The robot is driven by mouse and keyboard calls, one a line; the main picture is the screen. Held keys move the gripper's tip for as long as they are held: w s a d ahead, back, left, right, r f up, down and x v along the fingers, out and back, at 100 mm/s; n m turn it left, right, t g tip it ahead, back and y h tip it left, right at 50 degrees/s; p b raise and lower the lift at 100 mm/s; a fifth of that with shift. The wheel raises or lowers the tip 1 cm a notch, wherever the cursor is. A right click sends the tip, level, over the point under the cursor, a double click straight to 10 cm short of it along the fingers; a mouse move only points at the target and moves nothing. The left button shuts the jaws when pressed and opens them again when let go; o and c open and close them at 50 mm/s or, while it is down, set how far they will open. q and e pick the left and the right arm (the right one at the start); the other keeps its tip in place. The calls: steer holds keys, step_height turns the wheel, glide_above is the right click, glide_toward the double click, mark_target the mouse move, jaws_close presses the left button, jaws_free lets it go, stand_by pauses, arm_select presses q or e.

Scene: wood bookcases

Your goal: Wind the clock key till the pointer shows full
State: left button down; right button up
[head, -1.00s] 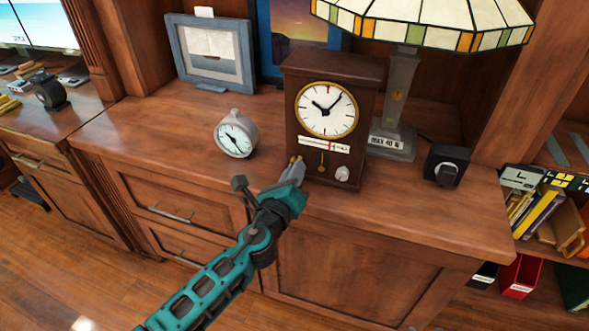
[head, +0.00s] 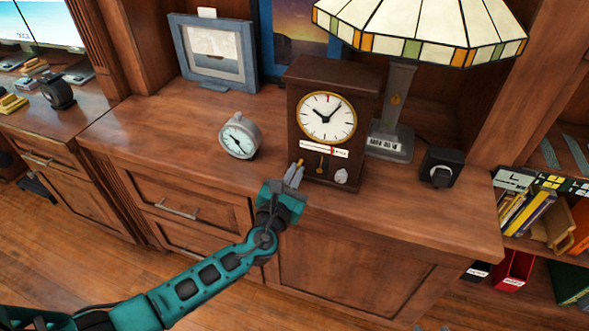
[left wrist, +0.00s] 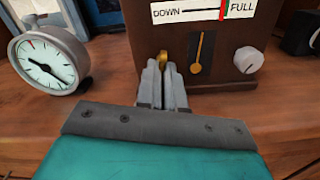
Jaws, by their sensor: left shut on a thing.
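The dark wooden clock (head: 304,110) stands upright on the cabinet top. Its white strip (head: 315,147), marked DOWN and FULL, also shows in the left wrist view (left wrist: 190,11). The red pointer (left wrist: 222,10) stands at the strip's right part, just left of the word FULL, with some green beside it. A brass key (left wrist: 164,58) sits at the lower left of the clock's front. My left gripper (head: 295,174) is shut on the key, which pokes out between the fingertips in the left wrist view (left wrist: 163,75). My right gripper is not in view.
A round grey dial clock (head: 240,136) stands left of the wooden clock. A pale knob (head: 341,176) and a small pendulum (head: 320,164) are on its front. A lamp (head: 397,105) and a black box with a knob (head: 440,168) stand to the right.

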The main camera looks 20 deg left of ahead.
arm_select(q)
steer(key=shift+a+r+m+p, duration=0.15)
steer(key=shift+m+p, duration=0.1)
steer(key=shift+m, duration=0.25)
steer(key=shift+d+r+m+p, duration=0.1)
steer(key=shift+r+m+p, duration=0.1)
steer(key=shift+m, duration=0.3)
steer(key=m+p, duration=0.2)
steer(key=m, duration=0.1)
steer(key=shift+a+m, duration=0.1)
steer(key=shift+m, duration=0.2)
steer(key=shift+f+m+p, duration=0.1)
steer(key=shift+m+p, duration=0.85)
steer(key=shift+m, duration=0.85)
steer(key=c, duration=1.3)
jaws_free()
steer(key=shift+f, duration=0.1)
steer(key=shift+o, duration=0.2)
steer(key=s, duration=1.3)
steer(key=shift+a, duration=0.2)
